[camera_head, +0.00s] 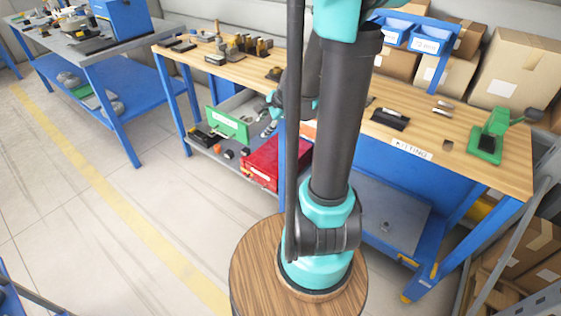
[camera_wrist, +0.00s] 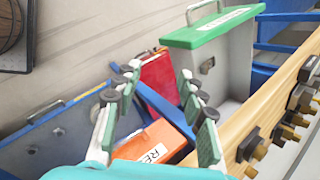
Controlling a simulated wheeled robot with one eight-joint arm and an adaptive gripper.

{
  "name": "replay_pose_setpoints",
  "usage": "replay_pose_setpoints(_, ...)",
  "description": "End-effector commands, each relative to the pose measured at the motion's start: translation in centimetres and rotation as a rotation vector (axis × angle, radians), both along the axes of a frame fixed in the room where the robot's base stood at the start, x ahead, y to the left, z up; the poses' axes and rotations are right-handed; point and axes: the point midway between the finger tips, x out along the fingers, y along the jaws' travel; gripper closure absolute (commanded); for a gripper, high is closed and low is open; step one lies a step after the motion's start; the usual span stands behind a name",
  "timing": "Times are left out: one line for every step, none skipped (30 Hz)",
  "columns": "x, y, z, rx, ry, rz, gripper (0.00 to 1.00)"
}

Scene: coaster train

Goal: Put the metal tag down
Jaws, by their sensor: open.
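My gripper (camera_wrist: 158,72) is open in the wrist view, with its two padded fingers spread apart and nothing visibly held between them. In the head view my gripper (camera_head: 268,112) is partly hidden behind my arm, near the front edge of the wooden bench. A green-fronted grey drawer (camera_wrist: 205,38) stands open beyond the fingers. A small grey metallic piece (camera_wrist: 207,66) shows inside or against it; I cannot tell whether it is the metal tag. I cannot make out the tag for certain in either view.
A red toolbox (camera_head: 268,165) sits on the lower shelf, beside the green drawer front (camera_head: 228,122). An orange labelled bin (camera_wrist: 158,142) lies below the fingers in the wrist view. The wooden bench (camera_head: 340,120) holds several tools and a green press (camera_head: 488,140). Floor at left is clear.

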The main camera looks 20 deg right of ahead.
Motion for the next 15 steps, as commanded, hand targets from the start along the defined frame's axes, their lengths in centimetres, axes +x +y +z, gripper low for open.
replay_pose_setpoints(-2.3, 0.5, 0.0, -0.089, -0.020, 0.120, 0.60)
replay_pose_setpoints(-3.6, 0.7, -0.1, -0.148, -0.033, 0.199, 0.60)
replay_pose_setpoints(-5.3, 0.8, -0.3, -0.224, -0.049, 0.306, 0.60)
replay_pose_setpoints(-6.5, 0.9, -0.4, -0.280, -0.060, 0.386, 0.60)
replay_pose_setpoints(-7.7, 0.9, -0.6, -0.336, -0.070, 0.468, 0.60)
replay_pose_setpoints(-9.3, 0.9, -0.8, -0.409, -0.082, 0.575, 0.60)
replay_pose_setpoints(-10.5, 0.9, -1.0, -0.462, -0.090, 0.654, 0.60)
replay_pose_setpoints(-11.6, 0.8, -1.2, -0.512, -0.098, 0.732, 0.60)
replay_pose_setpoints(-12.9, 0.6, -1.5, -0.574, -0.105, 0.829, 0.60)
replay_pose_setpoints(-13.9, 0.5, -1.7, -0.616, -0.109, 0.898, 0.60)
replay_pose_setpoints(-14.7, 0.4, -1.9, -0.654, -0.113, 0.963, 0.60)
replay_pose_setpoints(-15.7, 0.2, -2.2, -0.700, -0.116, 1.039, 0.60)
replay_pose_setpoints(-16.3, 0.1, -2.4, -0.730, -0.118, 1.091, 0.60)
replay_pose_setpoints(-16.9, 0.0, -2.6, -0.755, -0.119, 1.136, 0.60)
replay_pose_setpoints(-17.5, -0.1, -2.8, -0.784, -0.120, 1.187, 0.60)
